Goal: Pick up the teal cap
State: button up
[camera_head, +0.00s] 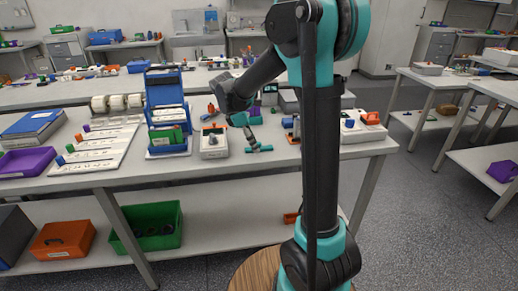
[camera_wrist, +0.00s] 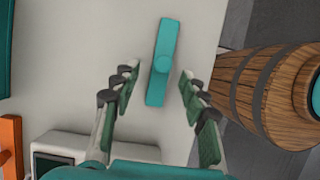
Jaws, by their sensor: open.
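My gripper (camera_head: 247,133) is above the table beside the cap, pointing down. In the wrist view my gripper (camera_wrist: 157,77) is open and empty, with one finger on each side of the cap's near end. No contact with the cap shows.
A blue rack (camera_head: 166,98) with green items stands farther left. In the wrist view a pale box with a dark screen (camera_wrist: 55,160) is at lower left. The table edge is close to the cap.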

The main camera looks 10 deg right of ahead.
jog(key=shift+d+f, duration=0.15)
jog(key=shift+f, duration=0.3)
jog(key=c, duration=1)
jog(key=shift+o, duration=0.2)
